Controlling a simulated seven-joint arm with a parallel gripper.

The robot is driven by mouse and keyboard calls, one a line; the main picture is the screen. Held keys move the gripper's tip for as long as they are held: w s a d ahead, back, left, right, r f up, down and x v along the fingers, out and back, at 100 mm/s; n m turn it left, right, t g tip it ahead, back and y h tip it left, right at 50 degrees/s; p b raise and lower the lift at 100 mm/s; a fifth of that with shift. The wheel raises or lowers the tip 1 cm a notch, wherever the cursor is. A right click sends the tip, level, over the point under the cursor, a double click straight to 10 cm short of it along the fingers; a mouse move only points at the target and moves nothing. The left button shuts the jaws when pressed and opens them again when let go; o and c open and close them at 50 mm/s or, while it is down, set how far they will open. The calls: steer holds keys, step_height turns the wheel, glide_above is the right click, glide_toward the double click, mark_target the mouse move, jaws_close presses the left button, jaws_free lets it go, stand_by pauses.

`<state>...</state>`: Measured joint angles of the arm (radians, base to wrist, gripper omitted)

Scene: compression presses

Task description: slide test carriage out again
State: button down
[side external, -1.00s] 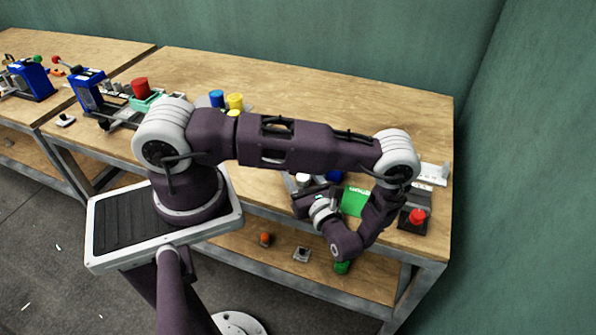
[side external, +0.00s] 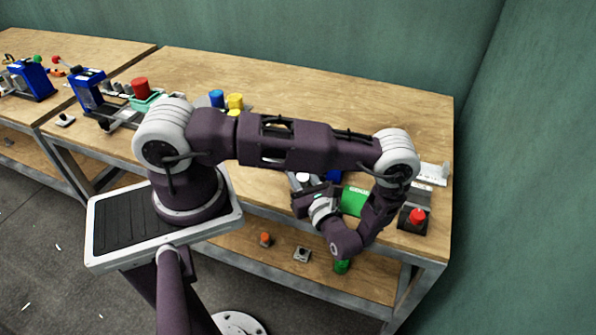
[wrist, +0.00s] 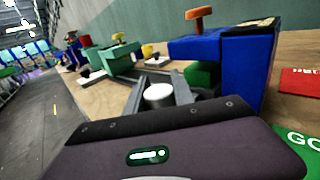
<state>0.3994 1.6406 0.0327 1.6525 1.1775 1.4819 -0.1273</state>
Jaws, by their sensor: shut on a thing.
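In the wrist view, a blue press (wrist: 246,68) with an orange T-shaped handle (wrist: 199,14) stands just beyond my gripper, to the right. A dark green block (wrist: 202,75) sits low under its overhanging head. My gripper (wrist: 158,88) points toward the press base, with a white round-topped piece (wrist: 158,97) between its grey fingers. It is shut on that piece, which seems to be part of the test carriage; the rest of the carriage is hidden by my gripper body. In the side view my arm covers most of the press, and the white top (side external: 303,177) shows beside my gripper.
A green card (side external: 354,201) and a red card (wrist: 303,80) lie to the right. A red button box (side external: 416,217) stands near the table's right end. Blue and yellow cylinders (side external: 235,101) and another blue press (side external: 88,90) stand left. The table's back middle is clear.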

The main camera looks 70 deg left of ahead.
stand_by(0.9)
steer(key=s+a, duration=0.8)
steer(key=shift+s+a, duration=0.25)
steer(key=shift+s, duration=0.05)
steer(key=c, duration=1.1)
jaws_free()
steer(key=shift+o, duration=0.2)
steer(key=d, duration=0.7)
